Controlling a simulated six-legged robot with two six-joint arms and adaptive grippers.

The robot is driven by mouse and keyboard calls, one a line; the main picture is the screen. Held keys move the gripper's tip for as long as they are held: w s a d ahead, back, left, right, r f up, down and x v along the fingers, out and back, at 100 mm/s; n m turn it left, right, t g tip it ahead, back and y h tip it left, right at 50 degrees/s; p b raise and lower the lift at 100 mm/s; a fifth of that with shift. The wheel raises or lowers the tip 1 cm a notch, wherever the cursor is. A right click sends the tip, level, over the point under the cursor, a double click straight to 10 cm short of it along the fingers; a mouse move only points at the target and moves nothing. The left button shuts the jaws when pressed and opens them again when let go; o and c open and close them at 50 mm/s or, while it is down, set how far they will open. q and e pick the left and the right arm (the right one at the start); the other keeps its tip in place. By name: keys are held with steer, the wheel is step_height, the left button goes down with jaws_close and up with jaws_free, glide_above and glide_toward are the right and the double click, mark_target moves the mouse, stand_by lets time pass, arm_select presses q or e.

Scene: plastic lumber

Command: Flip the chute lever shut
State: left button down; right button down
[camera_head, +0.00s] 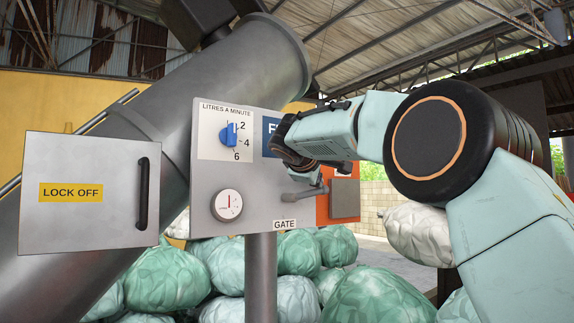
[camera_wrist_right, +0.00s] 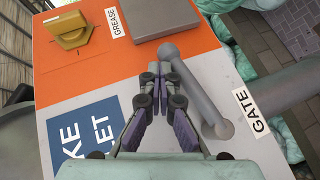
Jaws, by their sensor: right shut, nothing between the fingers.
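The grey chute lever (camera_head: 306,193) is on the panel just above the GATE label (camera_head: 284,224), its arm pointing right and slightly upward. In the right wrist view the lever (camera_wrist_right: 200,92) runs from a round end near the GATE label (camera_wrist_right: 250,110) to its other round end beside my fingertips. My right gripper (camera_wrist_right: 157,82) is shut and empty, close beside that end; I cannot tell if they touch. In the head view my right gripper (camera_head: 318,180) is just above the lever, partly hidden by its own wrist. My left gripper is not in view.
The panel (camera_head: 255,205) carries a blue dial (camera_head: 229,134) and a round gauge (camera_head: 227,205). An orange section holds a grey box (camera_head: 345,198) and a yellow knob (camera_wrist_right: 72,32). A LOCK OFF door (camera_head: 85,215) stands left. Bagged bales (camera_head: 375,295) fill the space below.

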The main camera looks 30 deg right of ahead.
steer(key=shift+a+f, duration=0.1)
steer(key=shift+f, duration=0.1)
steer(key=shift+f+y, duration=0.1)
steer(key=shift+y, duration=0.2)
stand_by(0.7)
